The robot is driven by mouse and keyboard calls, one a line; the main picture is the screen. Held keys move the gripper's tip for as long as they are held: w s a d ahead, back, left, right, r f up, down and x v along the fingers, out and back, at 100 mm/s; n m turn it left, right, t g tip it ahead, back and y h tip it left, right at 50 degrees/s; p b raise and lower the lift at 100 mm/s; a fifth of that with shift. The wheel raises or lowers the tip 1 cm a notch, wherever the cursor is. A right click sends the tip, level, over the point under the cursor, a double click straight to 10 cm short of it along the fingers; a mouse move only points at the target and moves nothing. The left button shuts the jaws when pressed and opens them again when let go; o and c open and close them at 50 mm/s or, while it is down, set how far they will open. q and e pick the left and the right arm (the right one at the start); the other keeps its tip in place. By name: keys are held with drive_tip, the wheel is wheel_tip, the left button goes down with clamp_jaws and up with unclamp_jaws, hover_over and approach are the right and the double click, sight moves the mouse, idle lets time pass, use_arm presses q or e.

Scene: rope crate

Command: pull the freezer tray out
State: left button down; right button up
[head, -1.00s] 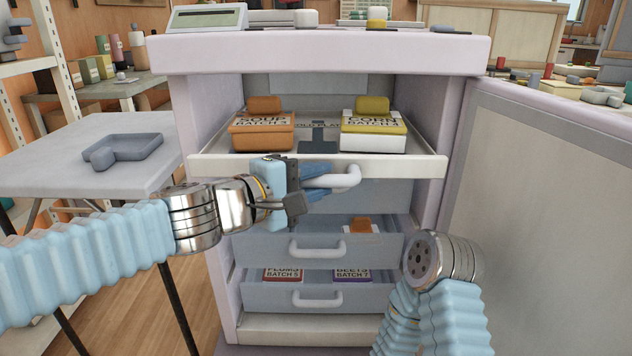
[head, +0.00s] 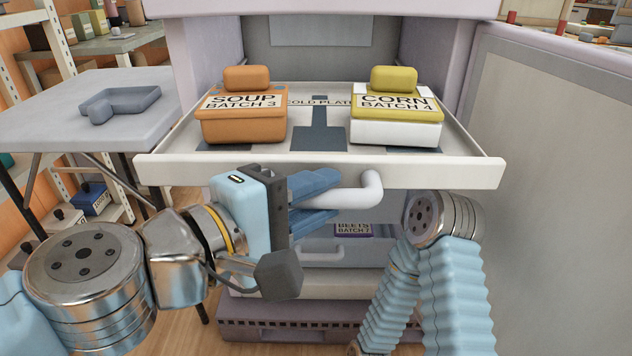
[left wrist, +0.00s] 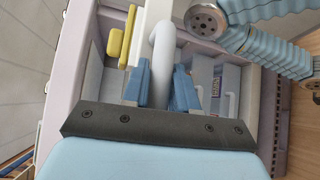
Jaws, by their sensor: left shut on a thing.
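The freezer tray (head: 440,174) is the top white drawer, slid part-way out of the freezer (head: 205,60). An orange SOUP tub (head: 244,125) stands on its left and a yellow-and-white CORN tub (head: 397,130) on its right. My left gripper (head: 332,198) has its blue fingers shut on the tray's white handle (head: 371,192) below the front edge. In the left wrist view the handle (left wrist: 162,62) runs between the two fingers (left wrist: 160,88). My right gripper is out of view; only my right arm shows.
A lower drawer with a BEETS box (head: 354,229) shows below the tray, partly behind my arms. The open freezer door (head: 560,150) stands at the right. A side table (head: 60,125) with a grey dish (head: 122,103) stands close on the left.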

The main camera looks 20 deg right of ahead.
use_arm(q)
drive_tip(key=shift+f, duration=0.1)
drive_tip(key=c, duration=1)
unclamp_jaws()
drive_tip(key=shift+o, duration=0.2)
drive_tip(key=shift+s+a+r+p, duration=0.2)
drive_tip(key=shift+a+r+p, duration=0.1)
drive_tip(key=shift+a, duration=0.1)
drive_tip(key=p+v, duration=0.4)
drive_tip(key=v, duration=0.8)
drive_tip(key=shift+s+a+f, duration=0.25)
drive_tip(key=shift+s+a, duration=0.1)
